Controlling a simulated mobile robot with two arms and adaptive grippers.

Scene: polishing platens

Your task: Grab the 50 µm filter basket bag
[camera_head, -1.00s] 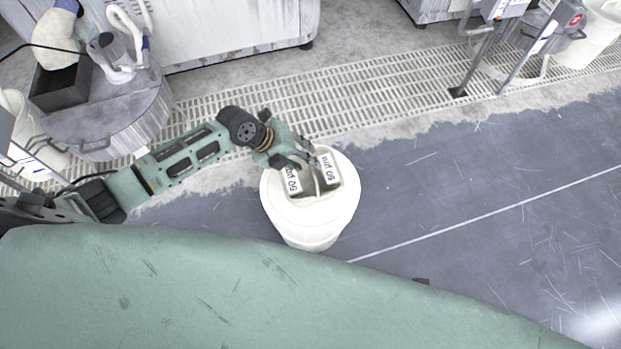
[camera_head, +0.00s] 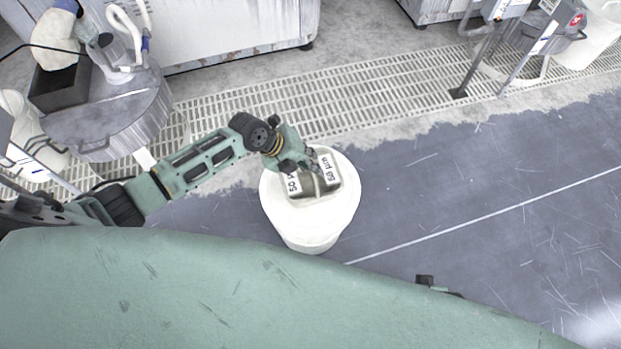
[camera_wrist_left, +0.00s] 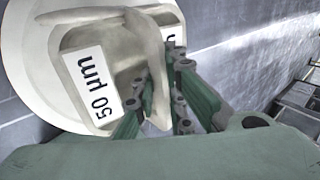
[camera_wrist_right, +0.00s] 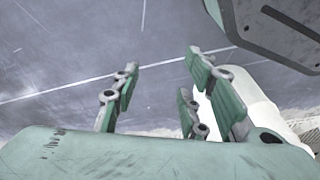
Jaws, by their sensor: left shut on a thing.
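The 50 µm filter basket bag (camera_head: 325,189) is a grey and white basket with "50 µm" labels, on top of a white round bucket (camera_head: 310,230). In the left wrist view the bag (camera_wrist_left: 78,55) shows its label and a pale handle strap (camera_wrist_left: 152,50) across it. My left gripper (camera_head: 312,170) is over the bag. In the left wrist view its fingers (camera_wrist_left: 160,92) are on either side of the strap and shut on it. My right gripper (camera_wrist_right: 160,95) shows only in the right wrist view, with its fingers apart and nothing between them.
A metal drum (camera_head: 110,120) with hoses and a dark box (camera_head: 60,88) stands at the left. A floor grating (camera_head: 390,103) runs behind the bucket. Posts with equipment stand at the back right. Open dark floor (camera_head: 480,190) lies to the right.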

